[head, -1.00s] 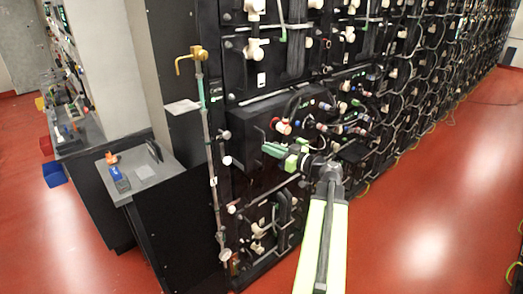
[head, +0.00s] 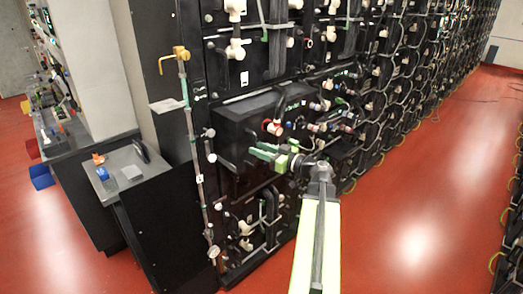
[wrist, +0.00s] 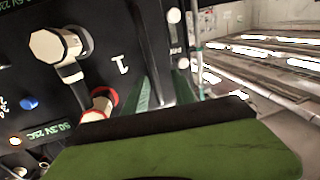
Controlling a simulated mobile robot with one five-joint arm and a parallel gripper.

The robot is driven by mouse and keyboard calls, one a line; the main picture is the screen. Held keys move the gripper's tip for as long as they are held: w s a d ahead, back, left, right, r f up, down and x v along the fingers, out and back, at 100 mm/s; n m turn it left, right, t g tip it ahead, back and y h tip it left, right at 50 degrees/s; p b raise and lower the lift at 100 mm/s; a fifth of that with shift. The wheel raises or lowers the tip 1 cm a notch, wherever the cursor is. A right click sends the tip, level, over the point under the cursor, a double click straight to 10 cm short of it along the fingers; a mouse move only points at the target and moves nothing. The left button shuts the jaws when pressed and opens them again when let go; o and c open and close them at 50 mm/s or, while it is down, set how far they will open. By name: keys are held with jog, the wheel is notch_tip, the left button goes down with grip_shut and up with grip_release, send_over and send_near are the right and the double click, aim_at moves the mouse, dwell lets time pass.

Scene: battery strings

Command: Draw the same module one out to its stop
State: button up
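The module marked 1 (head: 245,125) is a black box standing out from the rack, with its top surface showing in the head view. Its face fills the left of the wrist view (wrist: 90,25), with a white hexagonal knob (wrist: 55,45) and a red-ringed white connector (wrist: 101,102). A dark bar (wrist: 150,50) crosses beside the numeral. My green gripper (head: 259,152) is at the module's face, below the red-ringed connector. Its fingers show at the bar's near end in the wrist view (wrist: 164,92). Whether they are closed on the bar is hidden.
More racked modules with cables continue to the right (head: 400,80). A pipe with a brass elbow (head: 174,54) stands upright at the rack's left edge. A small counter (head: 135,172) with blue and orange items is at left. The red aisle floor (head: 430,190) at right is clear.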

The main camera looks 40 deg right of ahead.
jog(key=shift+d+f, duration=0.1)
jog(key=v, duration=1.7)
jog(key=shift+s, duration=0.2)
jog(key=r+p+x, duration=0.1)
jog(key=x, duration=1.9)
jog(key=shift+w+d, duration=0.2)
jog(key=shift+d, duration=0.15)
